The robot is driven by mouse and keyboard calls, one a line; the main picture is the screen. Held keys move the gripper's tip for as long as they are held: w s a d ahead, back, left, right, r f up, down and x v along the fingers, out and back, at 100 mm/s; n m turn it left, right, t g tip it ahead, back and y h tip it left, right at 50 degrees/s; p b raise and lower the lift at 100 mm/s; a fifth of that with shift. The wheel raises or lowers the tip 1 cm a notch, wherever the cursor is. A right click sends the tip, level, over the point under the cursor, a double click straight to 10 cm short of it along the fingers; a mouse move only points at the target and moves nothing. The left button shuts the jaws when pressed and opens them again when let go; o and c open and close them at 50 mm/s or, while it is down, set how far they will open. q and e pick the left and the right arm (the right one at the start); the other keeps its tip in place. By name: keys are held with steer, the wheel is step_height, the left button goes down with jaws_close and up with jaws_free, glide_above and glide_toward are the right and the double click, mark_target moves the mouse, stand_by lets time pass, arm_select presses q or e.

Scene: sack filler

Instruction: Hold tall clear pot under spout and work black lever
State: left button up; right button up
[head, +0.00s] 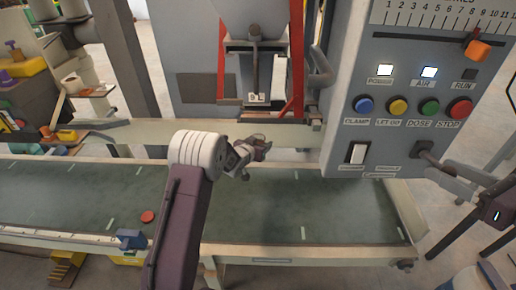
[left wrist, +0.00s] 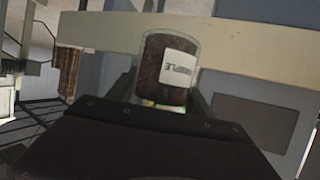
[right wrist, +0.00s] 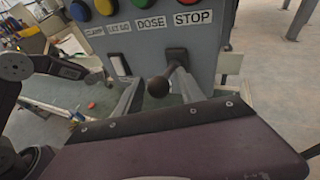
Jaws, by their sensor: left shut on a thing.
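The tall clear pot (left wrist: 165,72), with dark contents and a white label, stands between the fingers of my left gripper (left wrist: 165,100) in the left wrist view. In the head view my left gripper (head: 258,148) is above the green bed, below and in front of the filler's spout area (head: 256,75); the pot is hard to make out there. The black lever (right wrist: 158,87) has a ball knob and sticks out below the button panel. My right gripper (right wrist: 160,100) is open, its fingers on either side of the knob. It also shows in the head view (head: 445,172).
The control panel (head: 400,75) has blue, yellow, green and red buttons and a white rocker switch (head: 356,153). The green bed (head: 310,208) runs below. A red disc (head: 147,216) and blue block (head: 131,239) lie at its left. Red uprights flank the filler.

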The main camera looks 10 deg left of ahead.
arm_select(q)
steer(key=shift+a+r, duration=0.15)
steer(key=shift+r, duration=0.05)
arm_select(e)
steer(key=shift+a+r, duration=0.15)
steer(key=shift+a, duration=0.05)
arm_select(q)
steer(key=shift+f, duration=0.1)
arm_select(e)
steer(key=shift+s+d, duration=0.15)
steer(key=s+d+r, duration=0.1)
steer(key=s, duration=0.7)
steer(key=shift+s+d+r, duration=0.3)
steer(key=shift+d, duration=0.1)
arm_select(q)
steer(key=s+a+b, duration=0.1)
steer(key=s+a, duration=0.4)
steer(key=s, duration=0.8)
steer(key=shift+s, duration=0.25)
arm_select(e)
steer(key=shift+f, duration=0.45)
arm_select(q)
steer(key=shift+a, duration=0.1)
